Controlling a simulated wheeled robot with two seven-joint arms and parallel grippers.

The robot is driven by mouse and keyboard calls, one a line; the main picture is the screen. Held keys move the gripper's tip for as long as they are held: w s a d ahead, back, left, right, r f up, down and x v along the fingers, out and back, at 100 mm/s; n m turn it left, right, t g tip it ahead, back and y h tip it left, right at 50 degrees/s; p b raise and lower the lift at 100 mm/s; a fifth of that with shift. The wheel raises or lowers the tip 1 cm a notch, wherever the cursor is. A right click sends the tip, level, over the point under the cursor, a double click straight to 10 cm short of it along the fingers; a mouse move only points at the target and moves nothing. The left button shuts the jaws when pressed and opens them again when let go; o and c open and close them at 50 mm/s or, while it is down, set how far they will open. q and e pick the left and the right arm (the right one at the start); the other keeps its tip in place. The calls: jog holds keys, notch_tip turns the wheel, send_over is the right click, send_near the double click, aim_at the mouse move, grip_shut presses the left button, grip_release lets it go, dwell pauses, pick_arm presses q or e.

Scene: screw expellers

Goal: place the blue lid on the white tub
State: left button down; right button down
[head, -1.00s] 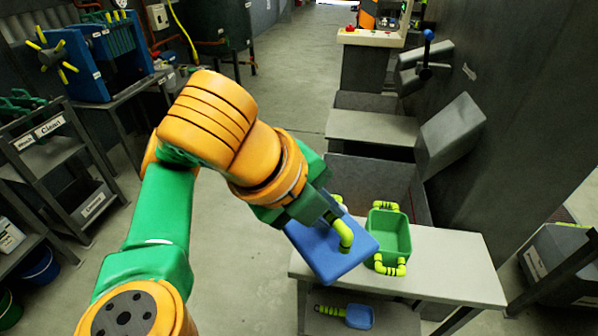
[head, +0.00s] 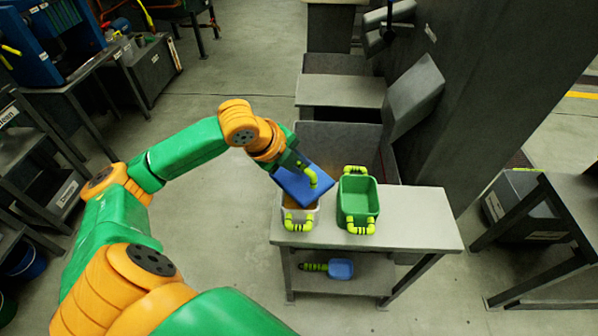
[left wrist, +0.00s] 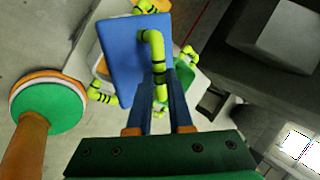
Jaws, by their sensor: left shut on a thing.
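The blue lid (head: 298,187) hangs tilted from my left gripper (head: 304,167), which is shut on its yellow-green bent handle (head: 312,178). In the left wrist view, the lid (left wrist: 122,60) and handle stand at the fingers (left wrist: 160,100). The white tub (head: 294,207), with yellow-green handles, stands on the grey table at its left end. The lid is over the tub and hides much of its far side and opening. Whether lid and rim touch, I cannot tell. My right gripper is not in view.
A green tub (head: 357,201) with yellow-green handles stands close right of the white tub. The grey table (head: 420,222) is bare to its right. A blue scoop (head: 340,268) lies on the lower shelf. A grey bin (head: 340,143) is behind the table.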

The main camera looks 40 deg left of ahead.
aim_at(305, 189)
pick_arm(q)
jog(key=shift+s+f, duration=0.1)
jog(key=shift+f, duration=1.05)
jog(key=shift+f, duration=0.1)
jog(key=c, duration=0.8)
grip_release()
jog(key=shift+d, duration=0.1)
